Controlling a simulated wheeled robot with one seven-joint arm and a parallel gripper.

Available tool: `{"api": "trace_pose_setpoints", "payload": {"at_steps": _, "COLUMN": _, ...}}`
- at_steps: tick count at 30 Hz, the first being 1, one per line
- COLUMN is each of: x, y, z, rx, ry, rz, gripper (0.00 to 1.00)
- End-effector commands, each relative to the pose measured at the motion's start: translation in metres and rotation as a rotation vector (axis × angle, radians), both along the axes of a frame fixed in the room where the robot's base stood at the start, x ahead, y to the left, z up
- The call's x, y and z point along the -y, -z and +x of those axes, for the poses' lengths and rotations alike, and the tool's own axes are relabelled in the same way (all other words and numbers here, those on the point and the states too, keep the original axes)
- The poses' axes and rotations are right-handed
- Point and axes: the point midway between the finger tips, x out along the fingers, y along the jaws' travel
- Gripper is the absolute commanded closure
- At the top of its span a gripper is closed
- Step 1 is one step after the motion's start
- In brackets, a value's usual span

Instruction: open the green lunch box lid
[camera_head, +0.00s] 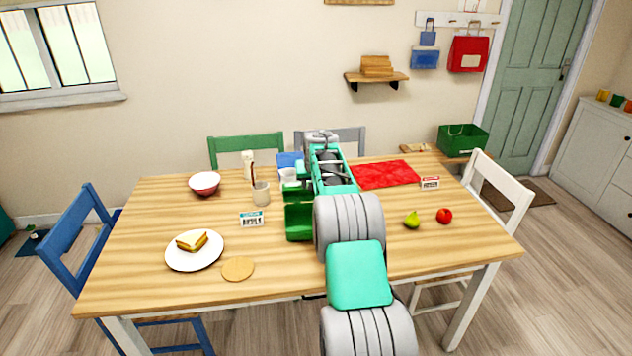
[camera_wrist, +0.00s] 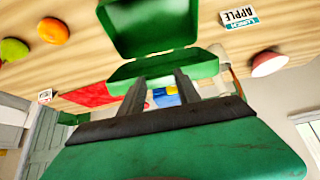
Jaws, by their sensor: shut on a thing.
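The green lunch box (camera_head: 299,222) stands on the wooden table, left of my arm; its open inside shows. Its green lid (camera_head: 291,196) is raised at the far side of the box, partly hidden by my arm. In the wrist view, the box (camera_wrist: 150,25) is at the top and the lid (camera_wrist: 165,67) is below it, at an angle to it. My gripper (camera_wrist: 160,82) is shut on the lid, with both dark fingers reaching its edge. In the head view, my arm hides the fingertips.
A mug (camera_head: 261,194), a name card (camera_head: 251,219) and a sandwich plate (camera_head: 194,251) are left of the box. A pear (camera_head: 412,220), an apple (camera_head: 444,216) and a red mat (camera_head: 386,174) are to the right. The front right tabletop is clear.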

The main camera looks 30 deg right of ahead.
Motion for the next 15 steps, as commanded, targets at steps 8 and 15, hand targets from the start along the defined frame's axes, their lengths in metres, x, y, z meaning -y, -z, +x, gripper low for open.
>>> {"api": "trace_pose_setpoints", "payload": {"at_steps": 8, "x": 0.011, "y": -0.002, "z": -0.004, "rx": 0.006, "ry": 0.011, "rz": -0.003, "gripper": 1.00}}
{"api": "trace_pose_setpoints", "payload": {"at_steps": 15, "x": 0.013, "y": -0.001, "z": -0.005, "rx": 0.007, "ry": 0.013, "rz": -0.002, "gripper": 1.00}}
